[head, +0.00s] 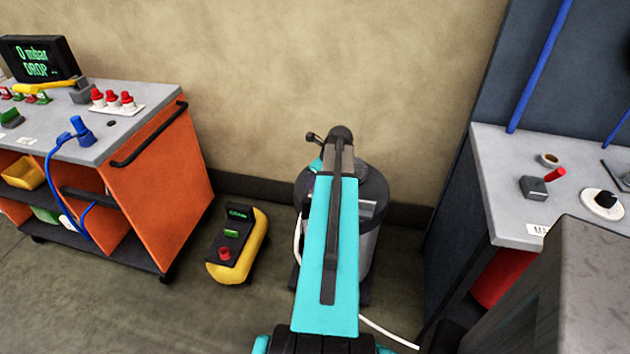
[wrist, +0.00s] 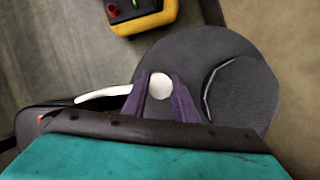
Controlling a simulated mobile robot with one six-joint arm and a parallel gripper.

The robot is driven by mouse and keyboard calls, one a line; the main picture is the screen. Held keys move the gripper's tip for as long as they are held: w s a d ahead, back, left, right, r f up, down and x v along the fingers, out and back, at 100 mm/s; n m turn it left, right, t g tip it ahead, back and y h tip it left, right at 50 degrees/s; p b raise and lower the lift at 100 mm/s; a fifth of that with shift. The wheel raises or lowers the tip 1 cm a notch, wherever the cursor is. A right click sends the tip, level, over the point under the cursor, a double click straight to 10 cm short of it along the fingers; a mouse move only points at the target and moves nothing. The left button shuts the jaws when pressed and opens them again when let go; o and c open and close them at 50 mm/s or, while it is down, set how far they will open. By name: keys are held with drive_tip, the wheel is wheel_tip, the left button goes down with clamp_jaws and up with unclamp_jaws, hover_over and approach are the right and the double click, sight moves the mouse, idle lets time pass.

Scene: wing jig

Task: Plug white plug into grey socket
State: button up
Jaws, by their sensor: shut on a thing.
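In the wrist view, my gripper (wrist: 161,80) has its two purple fingers closed on the white plug (wrist: 160,87), which shows as a rounded white end between them. A white lead (wrist: 104,94) runs off to the left of the fingers. Behind the plug is the dark grey round top (wrist: 205,55) of a drum-shaped machine. In the head view, my teal arm covers the middle of this grey machine (head: 376,240), and my fingers and the plug are hidden. I cannot make out a grey socket in either view.
A yellow and black box (head: 240,245) with a red knob stands on the floor left of the machine. An orange cart (head: 160,190) with a grey top is at left. A grey workbench (head: 505,190) is at right. A white cable (head: 388,331) lies on the floor.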

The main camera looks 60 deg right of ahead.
drive_tip(key=shift+f, duration=0.45)
idle(0.3)
drive_tip(key=o, duration=1.1)
drive_tip(key=b+v, duration=0.2)
drive_tip(key=v, duration=1.1)
drive_tip(key=shift+s+r, duration=0.15)
drive_tip(key=shift+r, duration=0.25)
